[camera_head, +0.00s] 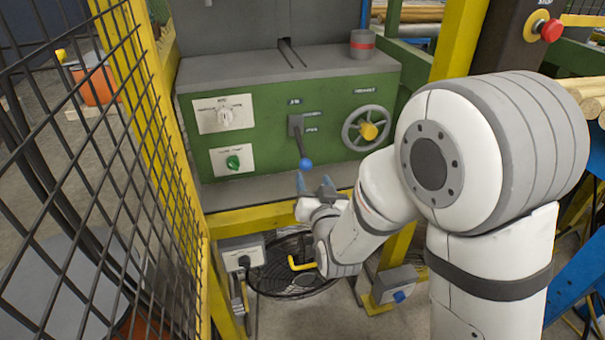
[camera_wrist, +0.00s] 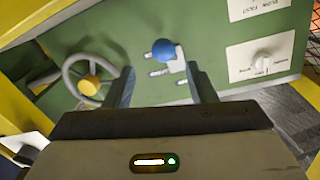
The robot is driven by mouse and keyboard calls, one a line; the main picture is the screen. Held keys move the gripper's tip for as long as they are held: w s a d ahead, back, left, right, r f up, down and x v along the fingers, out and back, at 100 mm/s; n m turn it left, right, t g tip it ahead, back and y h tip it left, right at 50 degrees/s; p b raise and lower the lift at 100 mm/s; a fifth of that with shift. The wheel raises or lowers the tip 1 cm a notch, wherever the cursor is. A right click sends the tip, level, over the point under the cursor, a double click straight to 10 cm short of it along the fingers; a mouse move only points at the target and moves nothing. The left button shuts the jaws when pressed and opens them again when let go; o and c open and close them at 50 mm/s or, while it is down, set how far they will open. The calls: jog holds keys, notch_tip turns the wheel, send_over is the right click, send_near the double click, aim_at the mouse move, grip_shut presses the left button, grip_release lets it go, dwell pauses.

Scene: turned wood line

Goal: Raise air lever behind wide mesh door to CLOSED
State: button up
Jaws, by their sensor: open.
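The air lever (camera_head: 299,138) is a dark lever with a blue ball knob (camera_head: 305,163) on the green machine panel (camera_head: 262,130). It slants downward, knob low, beside small white labels too small to read. My gripper (camera_head: 314,183) is open and empty, just below the knob in the head view. In the wrist view, which shows the panel upside down, the blue knob (camera_wrist: 163,50) appears between and slightly beyond the fingertips (camera_wrist: 160,68); contact cannot be told. The mesh door (camera_head: 95,150), black wire in a yellow frame, stands open at left.
A handwheel (camera_head: 366,129) with a yellow hub is right of the lever. A rotary switch (camera_head: 225,116) and a green knob (camera_head: 233,162) are on its left. A yellow rail (camera_head: 270,217) crosses below the panel. A grey can (camera_head: 362,44) stands on top.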

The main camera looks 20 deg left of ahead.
aim_at(307, 169)
jog(key=shift+a+f, duration=0.15)
jog(key=shift+a, duration=0.15)
jog(key=shift+w+a, duration=0.2)
jog(key=shift+w, duration=0.15)
jog(key=x, duration=0.6)
jog(key=shift+w+a, duration=0.2)
jog(key=shift+w, duration=0.15)
jog(key=shift+c, duration=0.3)
